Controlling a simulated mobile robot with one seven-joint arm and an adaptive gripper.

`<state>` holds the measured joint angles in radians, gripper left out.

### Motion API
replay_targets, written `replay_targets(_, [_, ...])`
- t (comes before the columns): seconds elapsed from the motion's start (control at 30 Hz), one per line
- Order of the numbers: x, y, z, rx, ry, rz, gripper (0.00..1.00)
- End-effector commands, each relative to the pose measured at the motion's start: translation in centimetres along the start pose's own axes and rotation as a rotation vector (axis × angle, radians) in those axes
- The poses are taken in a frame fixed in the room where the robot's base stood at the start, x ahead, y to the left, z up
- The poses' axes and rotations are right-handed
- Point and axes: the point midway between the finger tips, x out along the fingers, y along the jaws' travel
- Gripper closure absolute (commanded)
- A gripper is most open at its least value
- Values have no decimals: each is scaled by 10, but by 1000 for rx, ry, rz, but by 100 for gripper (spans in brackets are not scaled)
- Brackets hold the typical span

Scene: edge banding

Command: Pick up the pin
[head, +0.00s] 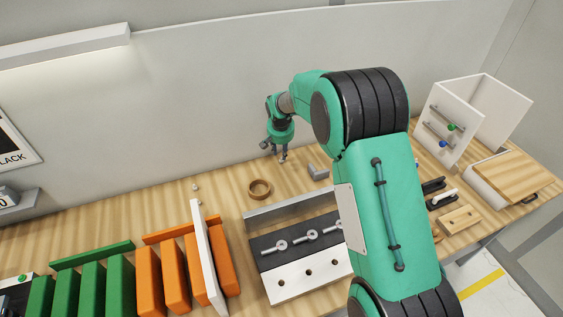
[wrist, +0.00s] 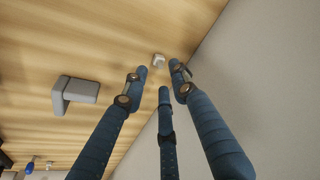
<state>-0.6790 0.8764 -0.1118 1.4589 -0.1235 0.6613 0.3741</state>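My gripper (head: 279,152) is over the back of the wooden bench, near the wall. In the wrist view its three blue fingers (wrist: 160,77) are spread apart with nothing held between them. A small pale block-like piece (wrist: 158,60) lies on the wood just past the fingertips, apart from them as far as I can see. It may be the pin, but it is too small to be sure. In the head view the fingers largely cover that spot.
A grey bracket (wrist: 75,93) lies beside the fingers; it also shows in the head view (head: 318,173). A brown ring (head: 259,189), two small pale pieces (head: 196,187) and a black-and-white fixture with silver eye bolts (head: 282,247) are nearby. The wall (wrist: 262,85) is close behind.

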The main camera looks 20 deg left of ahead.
Motion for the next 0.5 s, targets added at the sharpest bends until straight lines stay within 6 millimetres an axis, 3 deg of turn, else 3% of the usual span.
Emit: replay_targets(0.5, [6,0,0,0,-1,0,73])
